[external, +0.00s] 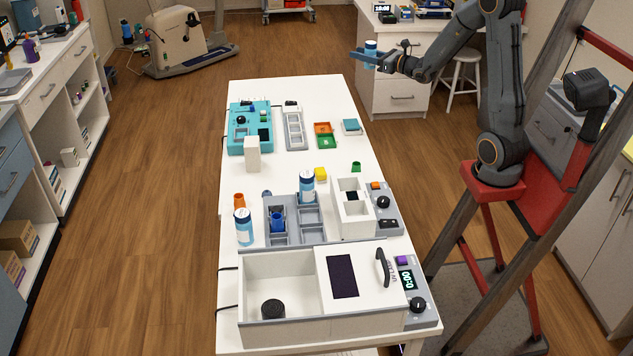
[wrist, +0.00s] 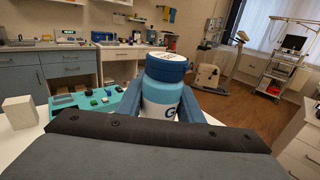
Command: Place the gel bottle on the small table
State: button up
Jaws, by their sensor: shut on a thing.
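My gripper (external: 366,57) is shut on the gel bottle (external: 370,47), held upright in the air past the far right end of the long white table (external: 315,93). In the wrist view the gel bottle (wrist: 161,90) is white and blue with a blue lid and a letter G on its label. It stands between the two blue fingers of my gripper (wrist: 160,108). Its lower part is hidden behind the gripper body. I cannot tell whether the long white table is the small table named in the task.
Two similar blue-and-white bottles stand on the white table, one at the left edge (external: 243,228) and one by the grey rack (external: 307,186). A teal device (external: 236,143), a white block (external: 252,153) and a large white box (external: 255,300) occupy it. A white stool (external: 466,56) stands behind.

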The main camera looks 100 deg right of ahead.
jog(key=s+d+r+m+g+h+p, duration=0.1)
jog(key=s+r+m+g+h, duration=0.35)
jog(key=s, duration=1.05)
jog(key=s+d+r+m+g+h+p, duration=0.15)
jog(key=s+r+m+g, duration=0.4)
jog(key=s, duration=0.95)
jog(key=w+a+f+n+t+y+b, duration=0.2)
jog(key=w+f+n+t, duration=0.2)
jog(key=w, duration=0.7)
jog(key=w+a+f+n+t+y+b, duration=0.1)
jog(key=w+f+n+t+y+b, duration=0.25)
jog(key=w, duration=0.75)
jog(key=w+a+f+n+t+y+b, duration=0.2)
jog(key=w+f+n+t, duration=0.15)
jog(key=w, duration=0.75)
jog(key=w+a+f+n+t+y+b, duration=0.2)
jog(key=w+a+f+n+y+b, duration=0.15)
jog(key=w+a+f+y, duration=0.45)
jog(key=w+a+f+n+t+y+b, duration=0.1)
jog(key=w+a+f+n+y+b, duration=0.25)
jog(key=w+a, duration=0.8)
jog(key=shift+n, duration=0.4)
jog(key=f, duration=0.2)
jog(key=f+p, duration=0.1)
jog(key=f, duration=0.4)
jog(key=shift+w+f, duration=0.3)
jog(key=shift+w, duration=0.05)
jog(key=shift+d+f, duration=0.1)
jog(key=shift+f, duration=2.2)
